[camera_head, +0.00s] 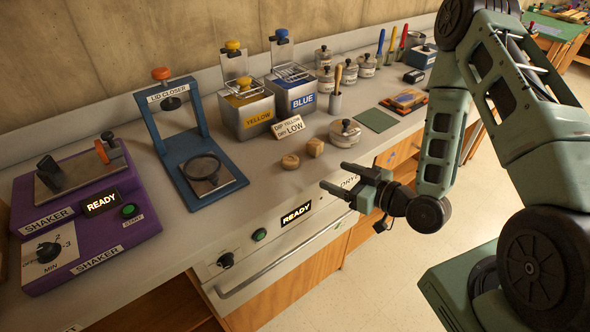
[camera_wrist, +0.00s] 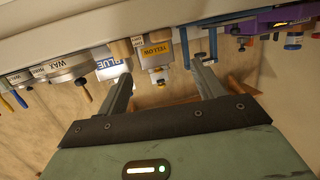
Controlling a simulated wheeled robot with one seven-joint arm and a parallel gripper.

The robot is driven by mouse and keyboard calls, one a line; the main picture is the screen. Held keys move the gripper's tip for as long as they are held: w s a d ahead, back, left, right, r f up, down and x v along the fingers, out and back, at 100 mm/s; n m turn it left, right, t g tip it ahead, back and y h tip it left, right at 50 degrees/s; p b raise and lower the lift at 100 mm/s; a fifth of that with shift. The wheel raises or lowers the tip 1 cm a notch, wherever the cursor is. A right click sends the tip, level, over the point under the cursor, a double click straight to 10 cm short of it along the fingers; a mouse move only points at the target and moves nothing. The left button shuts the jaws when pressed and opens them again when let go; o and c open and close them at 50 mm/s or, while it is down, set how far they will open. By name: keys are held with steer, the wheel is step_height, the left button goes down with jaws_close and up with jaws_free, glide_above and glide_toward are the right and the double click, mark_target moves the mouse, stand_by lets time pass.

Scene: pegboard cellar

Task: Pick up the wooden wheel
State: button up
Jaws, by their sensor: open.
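Two small tan wooden pieces lie close together on the counter in the head view, a left one (camera_head: 290,161) and a right one (camera_head: 315,147). Both look short and rounded; I cannot tell which is the wooden wheel. In the wrist view a tan wooden piece (camera_wrist: 122,49) shows near the counter edge, beyond the fingers. My gripper (camera_head: 333,177) is open and empty, in front of the counter's front edge and apart from both pieces. Its two fingers (camera_wrist: 162,76) reach up into the wrist view with nothing between them.
A round lidded tin (camera_head: 345,133) stands right of the wooden pieces. Behind them are a low sign (camera_head: 288,127) and the yellow (camera_head: 247,112) and blue (camera_head: 294,96) dip tanks. A blue lid closer (camera_head: 207,170) stands left. The dryer's handle (camera_head: 285,262) juts out below the counter.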

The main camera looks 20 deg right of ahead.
mark_target(296, 162)
steer(key=b+x, duration=0.3)
steer(key=shift+w+a+f+b, duration=0.2)
steer(key=shift+f+b, duration=0.1)
steer(key=shift+f, duration=0.1)
steer(key=b+x, duration=0.2)
steer(key=b, duration=0.2)
steer(key=shift+w, duration=0.2)
steer(key=x, duration=0.3)
steer(key=shift+w+a+r+p, duration=0.25)
steer(key=shift+w+a+p, duration=0.1)
steer(key=shift+f+p+x, duration=0.15)
steer(key=shift+p+x, duration=0.3)
steer(key=shift+x, duration=1.15)
steer(key=shift+f+p+x, duration=0.15)
steer(key=shift+p+x, duration=0.25)
steer(key=shift+x, duration=1.2)
steer(key=shift+s+a, duration=0.1)
steer(key=shift+s, duration=0.05)
steer(key=c, duration=1)
